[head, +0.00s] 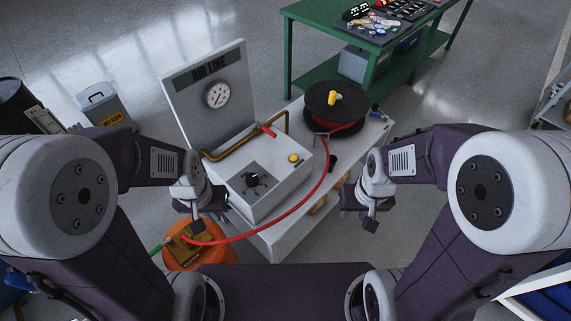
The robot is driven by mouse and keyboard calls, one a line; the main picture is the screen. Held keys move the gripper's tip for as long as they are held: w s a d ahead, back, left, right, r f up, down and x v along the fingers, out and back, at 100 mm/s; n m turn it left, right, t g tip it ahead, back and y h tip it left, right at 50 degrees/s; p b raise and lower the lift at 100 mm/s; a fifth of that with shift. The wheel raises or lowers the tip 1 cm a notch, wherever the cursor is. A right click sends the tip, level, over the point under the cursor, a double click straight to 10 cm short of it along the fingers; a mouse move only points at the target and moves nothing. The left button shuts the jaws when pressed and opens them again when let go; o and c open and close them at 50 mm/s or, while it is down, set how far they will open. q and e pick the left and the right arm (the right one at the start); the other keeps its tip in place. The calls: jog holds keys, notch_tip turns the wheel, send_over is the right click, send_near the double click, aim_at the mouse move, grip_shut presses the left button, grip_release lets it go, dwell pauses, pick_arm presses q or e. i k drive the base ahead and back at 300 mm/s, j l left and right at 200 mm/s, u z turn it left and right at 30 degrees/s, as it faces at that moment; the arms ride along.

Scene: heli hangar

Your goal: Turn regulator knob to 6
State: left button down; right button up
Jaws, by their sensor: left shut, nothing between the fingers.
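The black regulator knob (252,180) sits on a dark plate on top of the light grey air line box (283,184). The number it points to is too small to read. A round white gauge (217,94) is on the upright AIR LINE panel (185,101) behind it. My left gripper (222,217) is shut and empty, beside the box's left front side, apart from the knob. My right gripper (369,224) hangs right of the bench, away from the knob; its fingers are too small to judge.
A brass pipe with a red-handled valve (269,131) and a yellow button (293,158) are on the box. A hose reel (335,106) stands behind right; its red hose (322,180) runs along the box's right side to an orange item (200,252). A green workbench (325,28) is behind.

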aim_at(252, 178)
jog(key=l+u, duration=0.15)
jog(key=u, duration=0.35)
jog(key=i+l+u, duration=0.1)
jog(key=u, duration=0.35)
jog(key=l+u, duration=0.2)
jog(key=u, duration=0.3)
jog(key=l+u, duration=0.15)
jog(key=u, duration=0.35)
